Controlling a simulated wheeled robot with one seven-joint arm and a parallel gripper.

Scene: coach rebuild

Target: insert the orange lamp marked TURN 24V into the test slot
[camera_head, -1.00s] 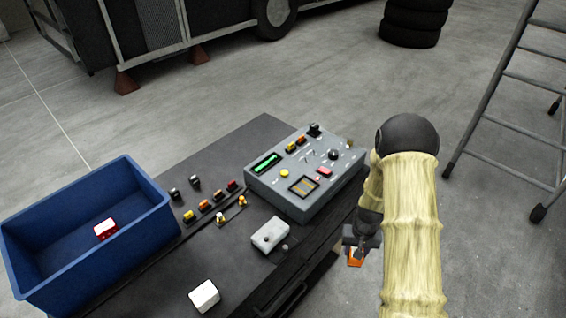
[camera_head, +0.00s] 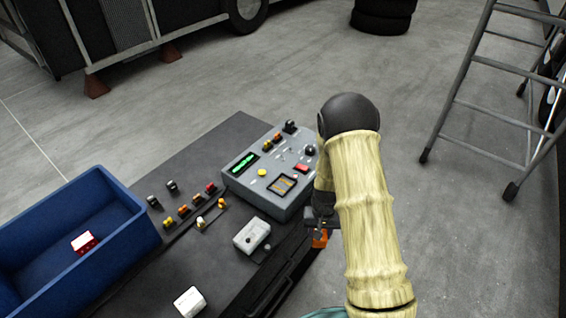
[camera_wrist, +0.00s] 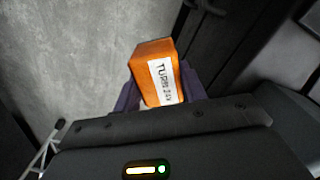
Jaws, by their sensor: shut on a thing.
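My gripper (camera_head: 321,226) is shut on the orange lamp (camera_head: 320,240) beside the right side of the workbench, at its edge and past the test box. In the wrist view the orange lamp (camera_wrist: 152,62) sits between my two fingers, and its white label reads TURN with blurred characters after it. The grey test box (camera_head: 268,204) stands on the bench to the left of my gripper. On its top is a dark framed square recess (camera_head: 281,185) with yellowish strips inside; I cannot tell for certain that it is the test slot.
A blue bin (camera_head: 128,243) holding a red and white block (camera_head: 84,242) stands at the left. Several small lamps (camera_head: 183,210) sit in a row on the bench. A grey switch box (camera_head: 251,235) and a white block (camera_head: 190,302) lie in front. A ladder (camera_head: 470,100) stands at the right.

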